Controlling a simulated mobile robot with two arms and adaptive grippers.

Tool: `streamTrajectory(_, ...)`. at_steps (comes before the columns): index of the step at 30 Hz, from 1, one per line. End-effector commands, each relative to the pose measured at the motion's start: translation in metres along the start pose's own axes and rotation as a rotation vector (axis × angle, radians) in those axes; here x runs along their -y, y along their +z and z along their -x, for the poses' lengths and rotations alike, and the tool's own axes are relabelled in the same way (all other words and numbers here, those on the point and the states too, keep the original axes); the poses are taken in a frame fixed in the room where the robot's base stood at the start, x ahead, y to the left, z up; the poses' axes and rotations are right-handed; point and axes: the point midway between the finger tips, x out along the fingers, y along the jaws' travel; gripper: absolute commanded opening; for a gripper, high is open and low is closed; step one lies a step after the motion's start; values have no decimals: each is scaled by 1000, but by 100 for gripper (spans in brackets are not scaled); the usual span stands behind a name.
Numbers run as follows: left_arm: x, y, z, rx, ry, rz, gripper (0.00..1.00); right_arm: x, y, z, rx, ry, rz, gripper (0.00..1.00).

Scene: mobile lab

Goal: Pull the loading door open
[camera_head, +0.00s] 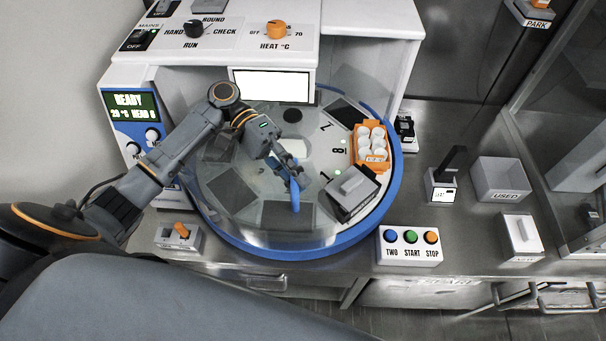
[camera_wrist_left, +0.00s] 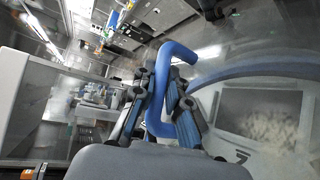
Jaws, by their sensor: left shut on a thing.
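The round machine (camera_head: 258,252) has a blue rim and a clear cover over a carousel with numbered places. A blue bent handle (camera_head: 295,197) stands at the front of the clear cover; it also shows in the left wrist view (camera_wrist_left: 178,50). My left gripper (camera_head: 292,178) reaches over from the left and is shut on this handle. In the left wrist view its two dark fingers (camera_wrist_left: 162,108) lie on either side of the blue bar. The edges of the clear door are hard to make out, so I cannot tell how far it stands open. My right gripper is not in view.
An orange rack (camera_head: 358,158) with white-capped vials and a grey lidded block (camera_head: 352,190) sit on the carousel's right side. A button box (camera_head: 409,246) stands right of the rim on the bench. An orange-knobbed switch box (camera_head: 179,237) stands at the front left.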

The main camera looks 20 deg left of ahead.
Motion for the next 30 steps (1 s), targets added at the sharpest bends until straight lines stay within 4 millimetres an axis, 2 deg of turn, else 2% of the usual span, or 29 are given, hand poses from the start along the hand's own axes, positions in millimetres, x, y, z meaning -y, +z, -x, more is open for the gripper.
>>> streamTrajectory(12,2,2,0,9,-2,1,0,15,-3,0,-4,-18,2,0)
streamTrajectory(13,2,2,0,9,-2,1,18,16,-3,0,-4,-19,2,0)
streamTrajectory(14,2,2,0,9,-2,1,24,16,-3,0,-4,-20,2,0)
streamTrajectory(20,1,1,0,7,-2,0,24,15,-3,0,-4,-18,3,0)
streamTrajectory(24,-1,2,1,5,-2,-2,24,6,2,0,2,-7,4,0)
streamTrajectory(26,-5,2,3,5,-3,-3,24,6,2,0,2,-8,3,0)
streamTrajectory(30,-27,8,8,5,-3,-7,24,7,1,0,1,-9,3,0)
